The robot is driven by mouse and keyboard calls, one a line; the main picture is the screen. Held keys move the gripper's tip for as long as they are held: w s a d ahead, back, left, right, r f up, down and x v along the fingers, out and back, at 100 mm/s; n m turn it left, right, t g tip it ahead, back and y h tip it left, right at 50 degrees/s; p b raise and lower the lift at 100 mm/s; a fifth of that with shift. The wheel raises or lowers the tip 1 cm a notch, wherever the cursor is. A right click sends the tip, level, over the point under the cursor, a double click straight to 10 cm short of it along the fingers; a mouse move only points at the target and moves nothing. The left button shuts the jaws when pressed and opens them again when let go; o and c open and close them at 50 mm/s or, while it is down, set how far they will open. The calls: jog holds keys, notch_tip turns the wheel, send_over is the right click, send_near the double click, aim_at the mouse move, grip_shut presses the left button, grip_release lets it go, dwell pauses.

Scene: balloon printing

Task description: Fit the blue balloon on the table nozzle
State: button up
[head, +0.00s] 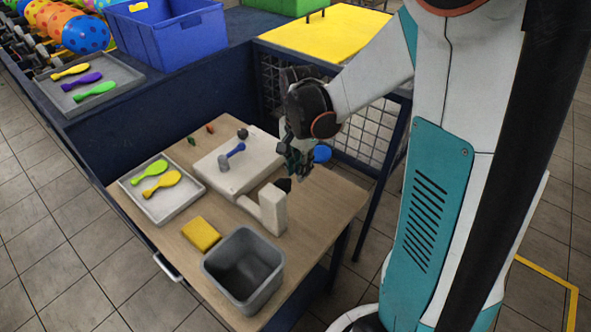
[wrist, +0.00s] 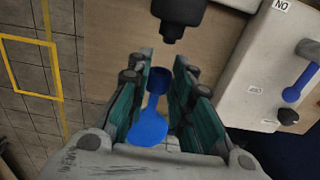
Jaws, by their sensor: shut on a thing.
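My gripper (head: 297,160) is over the table's right edge, beside the white machine. In the wrist view my gripper (wrist: 164,62) has its teal fingers on either side of the blue balloon (wrist: 150,127) and holds it by the neck. The dark mouth end points toward the black nozzle (wrist: 178,18), with a gap between them; the mouth sits slightly left of the nozzle. In the head view the balloon's round body (head: 322,154) shows right of the fingers. The nozzle (head: 284,184) sticks out from a white upright block (head: 272,210), just below and left of my gripper.
A white printing plate (head: 232,175) with a blue-handled lever (head: 236,151) is left of my gripper. A tray (head: 142,203) holds yellow and green balloons. A yellow sponge (head: 201,234) and grey bin (head: 246,284) stand at the front. A mesh-sided yellow-topped cabinet (head: 322,32) stands behind.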

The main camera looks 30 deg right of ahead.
jog(key=shift+w+d, duration=0.15)
jog(key=shift+d, duration=0.35)
jog(key=s+a+r+p, duration=0.2)
jog(key=s+r+p, duration=0.6)
jog(key=s+r, duration=0.2)
jog(key=shift+p, duration=0.35)
